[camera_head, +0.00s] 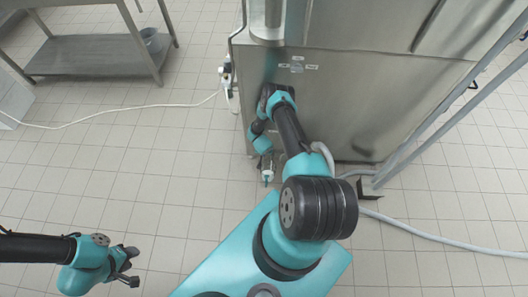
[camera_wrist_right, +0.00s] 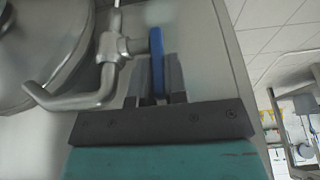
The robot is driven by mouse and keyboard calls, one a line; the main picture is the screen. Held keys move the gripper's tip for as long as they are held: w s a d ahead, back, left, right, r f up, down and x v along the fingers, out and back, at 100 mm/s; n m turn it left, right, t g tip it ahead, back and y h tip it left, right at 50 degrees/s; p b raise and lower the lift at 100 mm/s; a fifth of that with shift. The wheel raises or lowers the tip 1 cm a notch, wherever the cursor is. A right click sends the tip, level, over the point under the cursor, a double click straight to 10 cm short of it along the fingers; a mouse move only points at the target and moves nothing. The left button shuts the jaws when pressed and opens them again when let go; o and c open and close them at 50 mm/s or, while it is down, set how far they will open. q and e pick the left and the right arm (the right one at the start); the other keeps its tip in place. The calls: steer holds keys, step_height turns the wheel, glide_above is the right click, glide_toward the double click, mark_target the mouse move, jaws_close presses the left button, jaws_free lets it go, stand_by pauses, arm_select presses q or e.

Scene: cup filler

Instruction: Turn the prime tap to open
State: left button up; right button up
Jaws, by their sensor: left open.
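The prime tap is best seen in the right wrist view, with a blue lever handle (camera_wrist_right: 157,62) beside a steel pipe fitting (camera_wrist_right: 122,48). My right gripper (camera_wrist_right: 160,78) has its two dark fingers close on either side of the blue handle, which stands between them; they look shut on it. In the head view, my right arm reaches down beside the steel machine, and the tap is too small to make out there. My left gripper (camera_head: 130,266) is open and empty at the lower left, over the tiled floor, far from the machine.
A large steel machine (camera_head: 350,95) fills the upper right, with grey pipes (camera_head: 440,118) along its right side. A steel table (camera_head: 90,52) stands at the upper left. A white cable (camera_head: 130,107) and a grey hose (camera_head: 440,238) lie on the floor. Open floor surrounds my left gripper.

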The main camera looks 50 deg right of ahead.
steer(key=o, duration=0.4)
steer(key=shift+o, duration=0.2)
steer(key=shift+r, duration=0.1)
steer(key=v, duration=1.7)
steer(key=shift+s+a, duration=0.1)
steer(key=shift+s, duration=0.05)
steer(key=w+a+r+n+y, duration=0.2)
steer(key=a+r+n+y, duration=0.15)
steer(key=a+r, duration=0.75)
steer(key=s+a+r+n+y, duration=0.1)
steer(key=s+a+r+n, duration=0.1)
steer(key=s+a+r, duration=0.2)
steer(key=s+a+r+n+g+y, duration=0.1)
steer(key=s+a+r+n+y, duration=0.1)
steer(key=a+r, duration=0.5)
steer(key=shift+s+a+r+n, duration=0.45)
steer(key=shift+s+a, duration=0.5)
steer(key=shift+a, duration=0.25)
